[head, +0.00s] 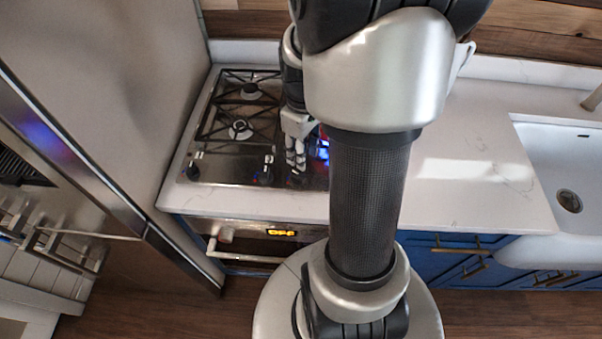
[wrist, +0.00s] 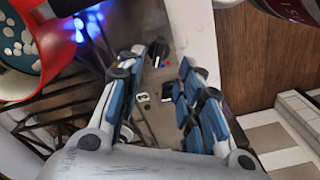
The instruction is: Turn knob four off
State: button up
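The cooktop (head: 225,178) has dark knobs along its front edge, including a left knob (head: 192,173) and another knob (head: 265,175) just left of my gripper (head: 295,163). My gripper points down over the front edge, right of that second knob. In the wrist view my gripper (wrist: 159,62) is open, with its fingers spread. A black knob (wrist: 157,50) shows between and slightly beyond the fingertips, with a small red mark beside it. I see no clear contact. Blue flame glow (head: 323,150) shows behind my gripper. My arm hides the cooktop's right part; I cannot tell which knob is four.
A red pan (wrist: 60,52) with white pieces sits beside the blue glow in the wrist view. Black grates (head: 215,125) cover the left burners. The oven handle (head: 240,257) juts out below. White counter (head: 480,190) is clear right of my arm, before the sink (head: 545,160).

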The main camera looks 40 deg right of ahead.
aim_at(302, 176)
notch_tip(302, 176, down, 10)
jog(key=b, duration=0.2)
jog(key=shift+r+b, duration=0.25)
jog(key=shift+b, duration=0.05)
jog(key=shift+c, duration=0.3)
grip_shut()
